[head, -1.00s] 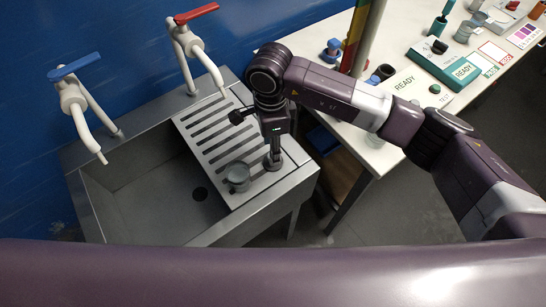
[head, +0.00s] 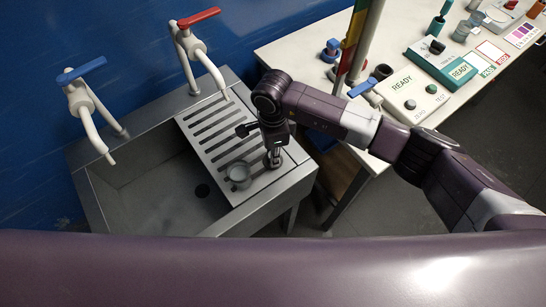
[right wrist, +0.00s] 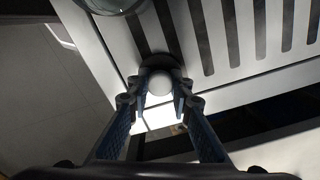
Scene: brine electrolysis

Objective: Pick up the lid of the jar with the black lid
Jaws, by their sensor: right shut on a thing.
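My right gripper (head: 273,160) points down over the right end of the sink's slatted drainboard. In the right wrist view its two fingers (right wrist: 160,98) are closed around a pale round knob (right wrist: 160,83). Just behind the knob is a dark round disc, which looks like the black lid (right wrist: 154,62). It is low over the drainboard; I cannot tell whether it touches it. An open, clear glass jar (head: 238,175) stands on the drainboard left of the gripper, and its edge shows in the wrist view (right wrist: 112,4). My left gripper is out of view.
The metal sink basin (head: 160,195) lies left of the drainboard (head: 215,135). A blue-handled tap (head: 85,100) and a red-handled tap (head: 190,50) stand behind. A white bench (head: 290,45) with instruments and bottles is at the right, under my right arm.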

